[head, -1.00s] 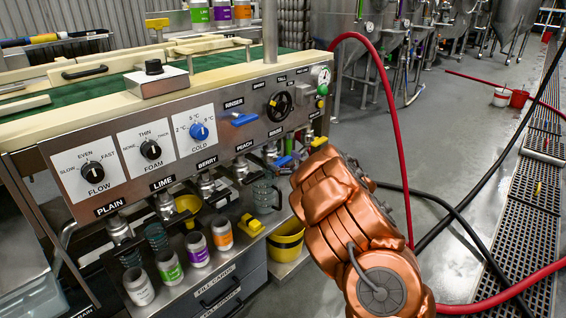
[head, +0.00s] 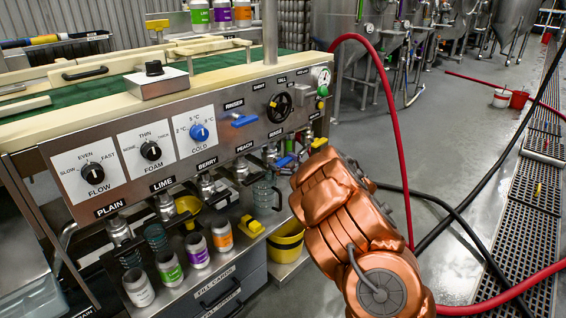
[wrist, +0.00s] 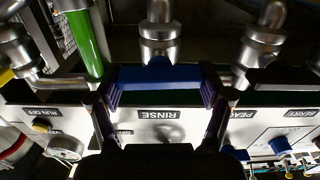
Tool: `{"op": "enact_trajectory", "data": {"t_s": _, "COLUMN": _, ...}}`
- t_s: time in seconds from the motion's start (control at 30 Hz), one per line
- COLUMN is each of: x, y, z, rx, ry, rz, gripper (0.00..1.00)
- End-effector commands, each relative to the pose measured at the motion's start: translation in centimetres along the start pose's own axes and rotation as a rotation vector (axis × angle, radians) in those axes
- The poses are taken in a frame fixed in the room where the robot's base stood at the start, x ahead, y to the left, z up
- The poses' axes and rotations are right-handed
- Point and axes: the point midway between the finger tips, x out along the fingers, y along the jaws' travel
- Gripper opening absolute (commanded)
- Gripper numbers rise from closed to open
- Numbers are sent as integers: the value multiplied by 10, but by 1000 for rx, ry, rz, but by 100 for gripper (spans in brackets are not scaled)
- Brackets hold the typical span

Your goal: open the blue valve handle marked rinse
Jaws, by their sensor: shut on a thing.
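The blue valve handle (wrist: 158,77) lies crosswise in the wrist view, beside the RINSE label (wrist: 171,114), which appears upside down. My gripper (wrist: 160,92) has one finger at each end of the handle and is shut on it. A steel valve fitting (wrist: 158,40) shows just beyond the handle. In the head view, a blue handle (head: 285,161) shows under the panel's right part, just left of my copper-coloured arm. My arm hides most of the gripper there.
The steel panel (head: 215,150) carries knobs, a black handwheel (head: 279,106) and a separate blue RINSER handle (head: 244,120). Labelled cans and a yellow bucket (head: 286,240) stand below. A green tube (wrist: 84,42) runs close beside the gripper. Red and black hoses cross the floor at right.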

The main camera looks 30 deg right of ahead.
Motion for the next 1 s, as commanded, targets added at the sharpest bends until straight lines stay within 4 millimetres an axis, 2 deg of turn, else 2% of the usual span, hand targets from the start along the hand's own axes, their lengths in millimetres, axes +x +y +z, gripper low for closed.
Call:
{"op": "enact_trajectory", "data": {"t_s": 0.7, "x": 0, "y": -2, "z": 3, "rx": -537, "ry": -1, "rz": 1, "gripper": 44}}
{"op": "enact_trajectory", "data": {"t_s": 1.0, "x": 0, "y": -3, "z": 3, "rx": -685, "ry": -2, "rz": 1, "gripper": 44}}
